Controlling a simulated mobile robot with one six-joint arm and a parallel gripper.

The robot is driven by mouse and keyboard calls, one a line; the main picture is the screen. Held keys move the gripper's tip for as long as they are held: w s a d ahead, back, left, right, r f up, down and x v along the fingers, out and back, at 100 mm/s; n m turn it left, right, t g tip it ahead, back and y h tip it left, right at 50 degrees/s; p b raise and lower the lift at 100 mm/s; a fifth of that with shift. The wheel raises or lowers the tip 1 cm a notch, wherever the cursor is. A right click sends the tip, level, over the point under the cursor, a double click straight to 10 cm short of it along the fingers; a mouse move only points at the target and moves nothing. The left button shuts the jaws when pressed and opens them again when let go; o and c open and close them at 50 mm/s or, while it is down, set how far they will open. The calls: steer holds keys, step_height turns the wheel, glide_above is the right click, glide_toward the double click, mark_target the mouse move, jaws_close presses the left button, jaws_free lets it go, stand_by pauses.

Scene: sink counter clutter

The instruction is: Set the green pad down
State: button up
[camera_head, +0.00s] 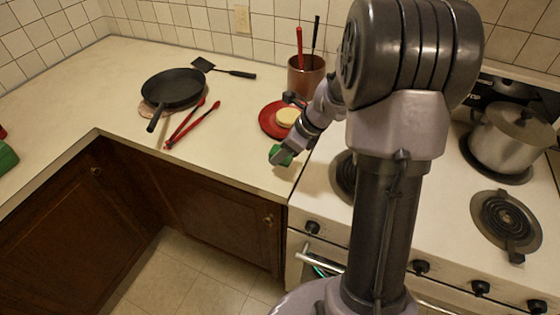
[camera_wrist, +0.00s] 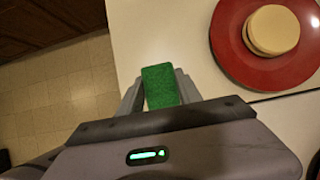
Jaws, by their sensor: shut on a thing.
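The green pad (camera_wrist: 160,87) is a small green block between the two fingers of my gripper (camera_wrist: 159,92) in the wrist view. My gripper is shut on it. In the head view my gripper (camera_head: 280,157) is near the counter's front edge beside the stove, with part of the green pad (camera_head: 286,155) showing. The pad is over the light counter (camera_wrist: 185,40), close to its edge. I cannot tell whether the pad touches the counter.
A red plate (camera_wrist: 228,48) with a round yellowish item (camera_wrist: 272,30) is close by. A copper crock (camera_head: 305,77) with utensils stands behind. Red tongs (camera_head: 187,127), a black pan (camera_head: 174,88) and a spatula (camera_head: 224,70) lie left. A pot (camera_head: 510,138) is on the stove.

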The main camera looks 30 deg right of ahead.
steer(key=shift+w+f+b, duration=0.2)
steer(key=shift+f+b, duration=0.95)
steer(key=shift+f, duration=0.8)
steer(key=o, duration=1.2)
